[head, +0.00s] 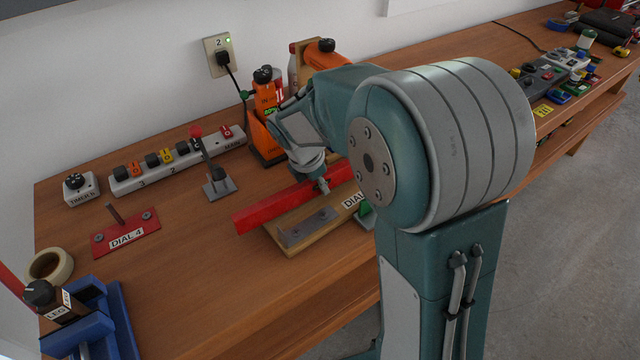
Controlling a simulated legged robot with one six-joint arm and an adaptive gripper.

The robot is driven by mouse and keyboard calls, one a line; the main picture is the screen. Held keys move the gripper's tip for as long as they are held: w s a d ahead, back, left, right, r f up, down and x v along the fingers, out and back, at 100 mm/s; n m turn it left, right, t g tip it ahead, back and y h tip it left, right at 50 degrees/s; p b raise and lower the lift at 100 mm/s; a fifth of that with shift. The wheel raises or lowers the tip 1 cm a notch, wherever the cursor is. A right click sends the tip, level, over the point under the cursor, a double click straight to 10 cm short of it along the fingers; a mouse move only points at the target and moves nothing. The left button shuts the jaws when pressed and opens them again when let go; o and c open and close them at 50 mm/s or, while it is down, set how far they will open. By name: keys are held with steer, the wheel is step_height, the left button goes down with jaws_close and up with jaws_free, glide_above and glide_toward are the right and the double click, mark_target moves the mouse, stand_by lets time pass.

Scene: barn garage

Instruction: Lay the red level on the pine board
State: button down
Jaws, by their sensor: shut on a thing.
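The red level (275,205) is a long red bar running slantwise across the middle of the bench. My gripper (322,186) is shut on it near the middle of its visible length, pointing down. The pine board (289,249) lies on the bench just in front of and under the level, with a grey metal plate (307,226) on its near left part. The level's left end reaches past the board's left edge. I cannot tell whether the level touches the board or hangs just above it. My arm hides the right ends of both.
A red DIAL 4 plate (126,233), a grey lever stand (218,186) and a power strip (178,160) stand to the left. An orange tool (266,145) is behind. A blue clamp (88,320) sits front left. Bare wood lies left of the board.

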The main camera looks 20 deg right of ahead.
steer(key=shift+a+f, duration=0.2)
steer(key=shift+a, duration=0.3)
steer(key=shift+a+f, duration=0.15)
steer(key=shift+a, duration=0.35)
steer(key=c, duration=0.5)
jaws_free()
steer(key=shift+d, duration=0.25)
steer(key=shift+c, duration=0.2)
steer(key=shift+o, duration=0.3)
steer(key=shift+d, duration=0.5)
steer(key=shift+a+r, duration=0.1)
steer(key=shift+a, duration=0.15)
steer(key=v, duration=1.1)
steer(key=shift+r, duration=0.15)
steer(key=shift+s+a+r, duration=0.1)
steer(key=shift+a+r, duration=0.1)
steer(key=shift+s+r, duration=0.2)
steer(key=shift+r, duration=0.05)
steer(key=s+d+r+m+t+y, duration=0.1)
steer(key=s+m+t, duration=0.1)
steer(key=s+m, duration=0.8)
steer(key=s+d+r+m+t+y, duration=0.1)
steer(key=s+d+m+t+y, duration=0.1)
steer(key=s+m, duration=0.8)
steer(key=shift+d+m+t, duration=0.2)
steer(key=shift+m+t, duration=0.1)
steer(key=shift+m, duration=0.5)
steer(key=shift+r, duration=0.1)
